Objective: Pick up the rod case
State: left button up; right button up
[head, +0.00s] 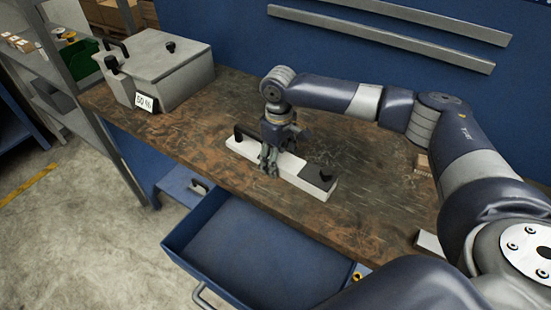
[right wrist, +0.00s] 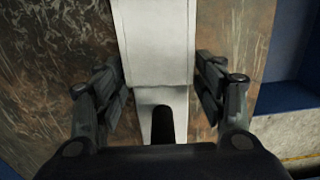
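The rod case (head: 291,170) is a long, narrow white box lying on the wooden workbench. It has a black handle (head: 240,133) at its left end and a dark section with a black latch at its right end. My right gripper (head: 269,166) points down over the middle of the case. In the right wrist view, the white case (right wrist: 153,40) runs between the two spread fingers of my right gripper (right wrist: 160,62), one on each side. The fingers are open; I cannot tell whether they touch the sides. My left gripper is not in view.
A grey lidded box (head: 175,72) with a small sign (head: 146,103) stands at the workbench's (head: 215,110) left end. A blue drawer (head: 255,255) is pulled out below the front edge. A blue wall stands behind. Small pale items lie near my right arm.

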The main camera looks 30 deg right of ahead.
jog(key=c, duration=1.1)
jog(key=shift+r, duration=0.1)
